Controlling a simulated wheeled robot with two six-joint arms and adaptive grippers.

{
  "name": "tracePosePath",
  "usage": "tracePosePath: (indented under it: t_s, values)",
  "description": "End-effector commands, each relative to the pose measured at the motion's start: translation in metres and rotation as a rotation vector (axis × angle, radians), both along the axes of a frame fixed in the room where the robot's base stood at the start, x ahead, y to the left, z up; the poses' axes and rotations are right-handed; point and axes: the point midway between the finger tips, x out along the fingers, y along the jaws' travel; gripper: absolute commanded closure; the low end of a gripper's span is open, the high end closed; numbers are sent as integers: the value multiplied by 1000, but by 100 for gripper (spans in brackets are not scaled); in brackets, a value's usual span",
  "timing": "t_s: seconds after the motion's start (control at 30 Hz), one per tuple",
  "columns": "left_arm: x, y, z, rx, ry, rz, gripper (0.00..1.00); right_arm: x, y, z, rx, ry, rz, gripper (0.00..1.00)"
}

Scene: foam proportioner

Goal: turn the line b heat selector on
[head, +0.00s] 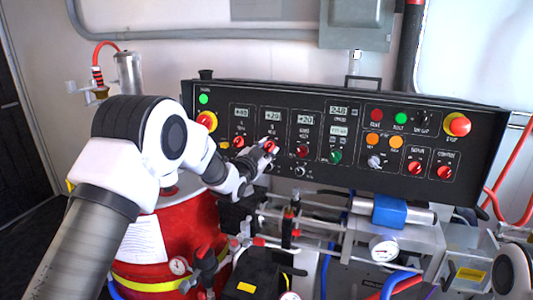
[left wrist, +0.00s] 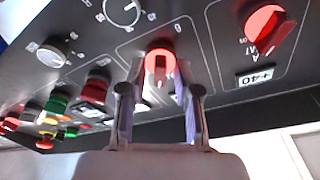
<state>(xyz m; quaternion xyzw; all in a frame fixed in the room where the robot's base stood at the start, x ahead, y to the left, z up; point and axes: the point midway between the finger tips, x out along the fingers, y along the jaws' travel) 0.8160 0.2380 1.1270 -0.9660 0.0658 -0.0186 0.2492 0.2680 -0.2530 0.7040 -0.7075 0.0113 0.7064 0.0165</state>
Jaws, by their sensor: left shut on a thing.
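The line B heat selector is a red round knob (head: 271,146) in the second column of the black control panel (head: 385,178), below a small display. My left gripper (head: 264,154) reaches it from the left and below. In the left wrist view, where the panel appears upside down, the red knob (left wrist: 158,62) sits between the two fingers of my left gripper (left wrist: 160,92), which is shut on it. The fingers partly hide the knob's edges and label. My right gripper is not in view.
Another red knob (left wrist: 268,30) with a +40 display is close beside the held one. A red drum (head: 170,235), gauges and pipes crowd the space below the panel.

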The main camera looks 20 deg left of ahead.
Motion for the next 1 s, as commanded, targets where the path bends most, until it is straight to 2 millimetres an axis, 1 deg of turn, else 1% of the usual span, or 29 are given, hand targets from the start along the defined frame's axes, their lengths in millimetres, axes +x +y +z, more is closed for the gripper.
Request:
tracePosePath:
  t_s: [0.03,0.5,0.53,0.57,0.87,0.97,1.0]
  values:
    - [0,0,-3,9,4,-1,100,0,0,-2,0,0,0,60]
    - [0,0,-2,26,3,-4,100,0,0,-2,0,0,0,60]
    - [0,0,-2,26,3,-4,65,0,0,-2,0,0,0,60]
    - [0,0,-2,25,4,-4,63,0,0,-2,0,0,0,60]
    - [-2,1,-1,24,1,-4,63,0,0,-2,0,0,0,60]
    - [-11,2,-1,25,3,-3,63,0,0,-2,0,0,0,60]
    - [-18,3,0,25,2,-4,63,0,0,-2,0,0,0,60]
